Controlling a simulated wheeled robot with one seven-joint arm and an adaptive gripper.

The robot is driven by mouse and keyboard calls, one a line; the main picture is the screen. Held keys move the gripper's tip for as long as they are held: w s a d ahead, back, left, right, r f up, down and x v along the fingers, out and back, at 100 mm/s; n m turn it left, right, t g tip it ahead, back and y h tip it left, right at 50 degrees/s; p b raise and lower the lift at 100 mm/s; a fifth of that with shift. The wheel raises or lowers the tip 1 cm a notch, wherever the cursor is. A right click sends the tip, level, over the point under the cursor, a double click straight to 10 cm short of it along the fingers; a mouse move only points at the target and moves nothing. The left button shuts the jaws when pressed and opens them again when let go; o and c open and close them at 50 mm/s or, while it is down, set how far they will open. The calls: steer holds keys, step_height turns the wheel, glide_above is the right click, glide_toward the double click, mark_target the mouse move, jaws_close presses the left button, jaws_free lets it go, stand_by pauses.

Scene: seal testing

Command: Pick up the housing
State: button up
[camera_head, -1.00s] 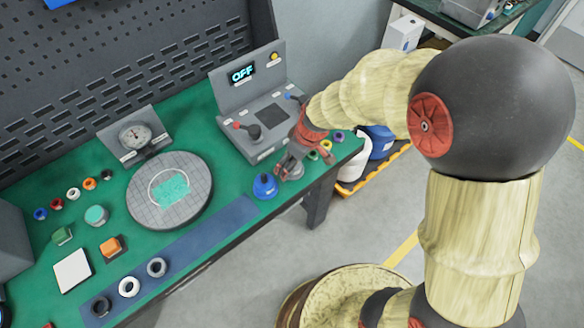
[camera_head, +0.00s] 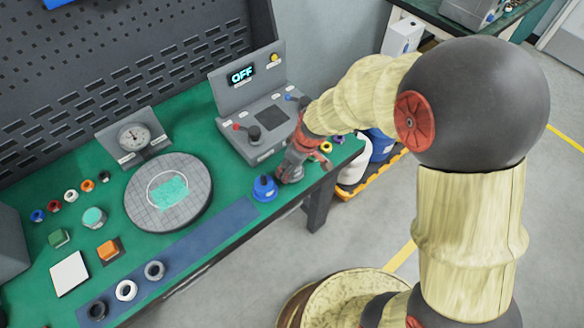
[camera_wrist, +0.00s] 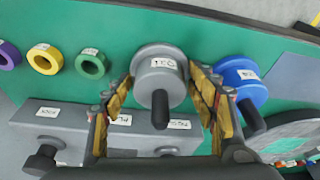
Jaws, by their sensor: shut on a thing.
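A grey round housing (camera_wrist: 158,78) with a white label and a stem pointing toward the camera sits between my fingers in the wrist view. My gripper (camera_wrist: 160,92) is shut on its sides, one yellow-padded finger on each side. In the head view my gripper (camera_head: 291,172) is low at the bench's front right edge and mostly hides the grey housing. A similar blue housing (camera_head: 264,187) stands just left of the gripper; it also shows close beside the right finger in the wrist view (camera_wrist: 241,85).
A grey control panel (camera_head: 258,135) reading OFF stands behind the gripper. Coloured rings (camera_wrist: 92,66) lie nearby. A round grey plate (camera_head: 140,205) and a dark blue strip (camera_head: 215,228) lie to the left. The bench's front edge is close.

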steer(key=c, duration=0.9)
steer(key=shift+w, duration=0.1)
steer(key=shift+c, duration=0.2)
